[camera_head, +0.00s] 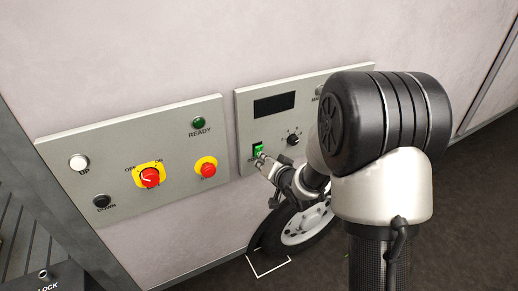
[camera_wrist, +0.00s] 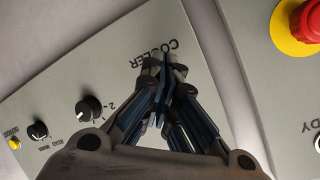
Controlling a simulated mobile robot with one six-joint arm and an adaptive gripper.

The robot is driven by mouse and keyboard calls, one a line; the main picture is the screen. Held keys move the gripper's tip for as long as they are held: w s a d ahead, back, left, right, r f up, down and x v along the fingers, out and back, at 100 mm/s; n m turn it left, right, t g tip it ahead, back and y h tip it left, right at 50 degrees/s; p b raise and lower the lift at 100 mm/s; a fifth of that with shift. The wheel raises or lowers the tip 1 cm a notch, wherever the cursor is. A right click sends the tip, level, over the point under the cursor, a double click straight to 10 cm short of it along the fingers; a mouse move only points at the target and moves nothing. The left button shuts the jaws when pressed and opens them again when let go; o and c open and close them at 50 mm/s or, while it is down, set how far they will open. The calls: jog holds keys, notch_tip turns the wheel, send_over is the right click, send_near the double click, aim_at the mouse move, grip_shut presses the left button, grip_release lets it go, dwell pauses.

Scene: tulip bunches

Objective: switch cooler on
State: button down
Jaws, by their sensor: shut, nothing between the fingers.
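The cooler switch (camera_head: 258,148) is a small green rocker on the right grey panel (camera_head: 246,117), below a dark display. My gripper (camera_head: 260,160) is shut and empty, its tips just below the green rocker in the head view. I cannot tell whether they touch it. In the wrist view, the closed fingertips (camera_wrist: 163,59) are over the panel beside the upside-down COOLER label (camera_wrist: 155,53). The switch is hidden behind the fingers there.
A black knob (camera_head: 293,139) is right of the switch, below the display (camera_head: 274,104). The left panel (camera_head: 60,150) has a red emergency button (camera_head: 207,169), a red rotary switch (camera_head: 150,177) and a green READY lamp (camera_head: 198,123). A wheel (camera_head: 306,229) stands below my gripper.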

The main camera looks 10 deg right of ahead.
jog(key=shift+w, duration=0.15)
jog(key=shift+w+a+r, duration=0.15)
jog(key=shift+w, duration=0.1)
jog(key=shift+w+a+r, duration=0.1)
jog(key=shift+w+r, duration=0.05)
jog(key=shift+w, duration=0.2)
dwell(0.8)
jog(key=shift+s, duration=0.15)
jog(key=shift+s+d+f, duration=0.3)
jog(key=shift+s, duration=0.35)
jog(key=s, duration=0.1)
jog(key=s+d+f+b, duration=0.1)
jog(key=s, duration=0.1)
jog(key=s+f+b, duration=0.1)
jog(key=shift+s+d, duration=0.2)
jog(key=shift+r, duration=0.15)
